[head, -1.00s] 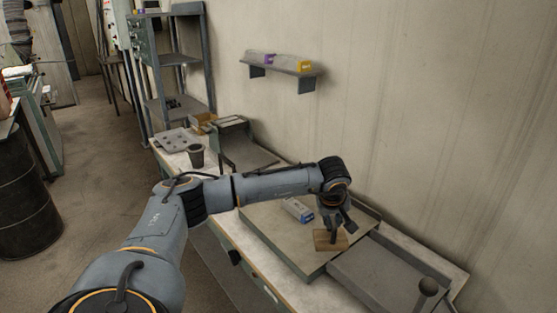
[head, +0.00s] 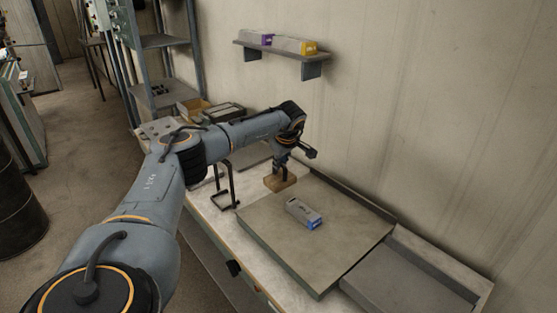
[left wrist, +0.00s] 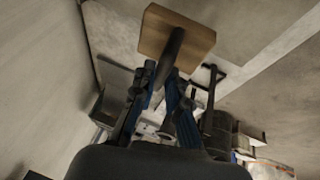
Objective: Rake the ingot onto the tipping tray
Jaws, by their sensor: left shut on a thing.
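The ingot (head: 304,213), a grey bar with a blue end and dark marks, lies on a broad flat slab (head: 290,252). My left gripper (head: 283,162) is shut on the dark handle of the rake and points down. The rake's wooden head (head: 279,180) is at the slab's far left end, beyond the ingot and apart from it. In the left wrist view the wooden head (left wrist: 176,38) shows past the fingers. A grey rimmed tray (head: 415,285), seemingly the tipping tray, adjoins the slab's right end and is partly cut off. My right gripper is out of view.
A raised lip (head: 345,196) runs along the slab's wall side. A dark bent frame (head: 224,190) stands left of the slab. A wall shelf (head: 272,50) holds two similar bars with purple and yellow ends. The slab between ingot and tray is clear.

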